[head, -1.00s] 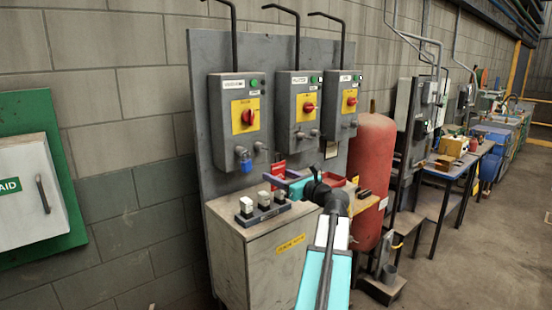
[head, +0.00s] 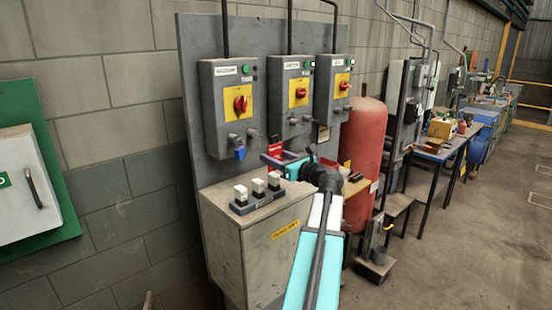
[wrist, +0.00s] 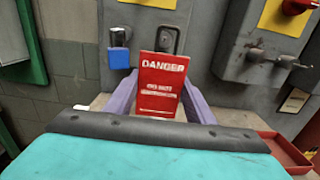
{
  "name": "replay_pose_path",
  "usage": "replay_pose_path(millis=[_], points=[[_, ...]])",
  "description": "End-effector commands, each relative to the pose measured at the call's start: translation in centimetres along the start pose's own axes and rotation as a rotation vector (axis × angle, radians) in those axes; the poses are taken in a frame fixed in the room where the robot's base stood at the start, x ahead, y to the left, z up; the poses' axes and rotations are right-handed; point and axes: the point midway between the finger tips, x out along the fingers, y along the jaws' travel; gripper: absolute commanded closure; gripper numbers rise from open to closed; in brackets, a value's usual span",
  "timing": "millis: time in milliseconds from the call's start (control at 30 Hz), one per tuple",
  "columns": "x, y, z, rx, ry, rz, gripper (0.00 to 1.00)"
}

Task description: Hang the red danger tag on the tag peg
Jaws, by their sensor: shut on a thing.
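The red danger tag (wrist: 160,85) hangs upright between the purple fingers of my gripper (wrist: 159,98), its white lettering facing the wrist camera. My gripper (head: 275,158) is shut on the tag, which also shows in the head view (head: 275,151). Behind and just above the tag in the wrist view is a grey fitting with a dark centre (wrist: 168,40) on the left switch box (wrist: 200,10); it may be the tag peg. It also shows in the head view (head: 252,132). The tag's top edge overlaps the fitting's lower part in the wrist view; contact cannot be told.
A blue padlock (wrist: 119,50) hangs left of the fitting. Two more switch boxes (head: 297,95) (head: 333,90) stand to the right. A cabinet (head: 262,245) below carries a block of white-topped pieces (head: 257,200). A red tray (wrist: 285,150) lies at lower right, and a red cylinder (head: 365,150) stands beyond.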

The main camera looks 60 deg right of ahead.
Motion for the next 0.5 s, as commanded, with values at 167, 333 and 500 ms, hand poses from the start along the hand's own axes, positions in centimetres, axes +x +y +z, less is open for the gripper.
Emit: replay_pose_path(millis=[167,333,500], points=[[0.7,0.0,-0.1,0.000,0.000,0.000,0.72],[1.3,-0.1,-0.1,0.000,0.000,-0.001,0.72],[1.9,-0.1,-0.2,0.000,0.000,-0.001,0.72]])
